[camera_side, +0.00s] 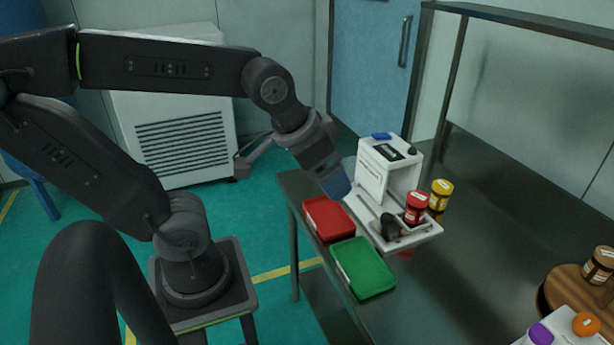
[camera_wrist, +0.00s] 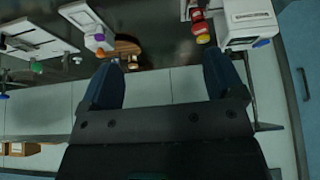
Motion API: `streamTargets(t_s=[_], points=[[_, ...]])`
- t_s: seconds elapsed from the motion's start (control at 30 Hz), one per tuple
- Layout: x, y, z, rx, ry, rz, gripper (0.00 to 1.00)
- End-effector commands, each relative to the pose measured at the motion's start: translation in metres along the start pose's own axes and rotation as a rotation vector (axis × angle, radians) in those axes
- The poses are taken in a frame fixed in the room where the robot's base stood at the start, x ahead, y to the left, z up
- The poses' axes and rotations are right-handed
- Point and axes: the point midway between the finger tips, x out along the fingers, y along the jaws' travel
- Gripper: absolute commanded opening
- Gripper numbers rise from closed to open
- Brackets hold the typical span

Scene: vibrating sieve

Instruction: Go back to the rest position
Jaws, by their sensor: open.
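My gripper (camera_side: 336,182) hangs from my arm at the left side of the white machine (camera_side: 372,176), above the back of the red tray (camera_side: 320,209). In the side view its blue fingertips overlap the machine's left edge, and I cannot tell whether they touch it. In the wrist view the two blue fingers of my gripper (camera_wrist: 164,78) stand wide apart with nothing between them. The white machine also shows at the upper right of the wrist view (camera_wrist: 243,33).
A red jar (camera_side: 415,208) stands on the machine's base, and a yellow jar (camera_side: 440,195) is beside it. A green tray (camera_side: 366,271) lies in front of the red one. A round wooden board (camera_side: 561,290) with a jar is at the right. The middle of the dark table is clear.

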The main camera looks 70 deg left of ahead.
Motion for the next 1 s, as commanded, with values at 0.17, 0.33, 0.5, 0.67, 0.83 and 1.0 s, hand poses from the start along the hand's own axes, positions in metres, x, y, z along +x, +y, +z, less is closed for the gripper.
streamTargets(t_s=[0.17,0.33,0.5,0.67,0.83,1.0], points=[[-0.010,0.004,0.027,0.013,-0.004,0.005,0.88],[-0.011,0.004,0.030,0.014,-0.007,0.006,0.88],[-0.011,0.004,0.029,0.014,-0.006,0.006,0.88],[-0.011,0.004,0.029,0.014,-0.005,0.006,0.88],[-0.011,0.004,0.029,0.014,-0.005,0.006,0.88],[-0.011,0.004,0.029,0.014,-0.005,0.005,0.88]])
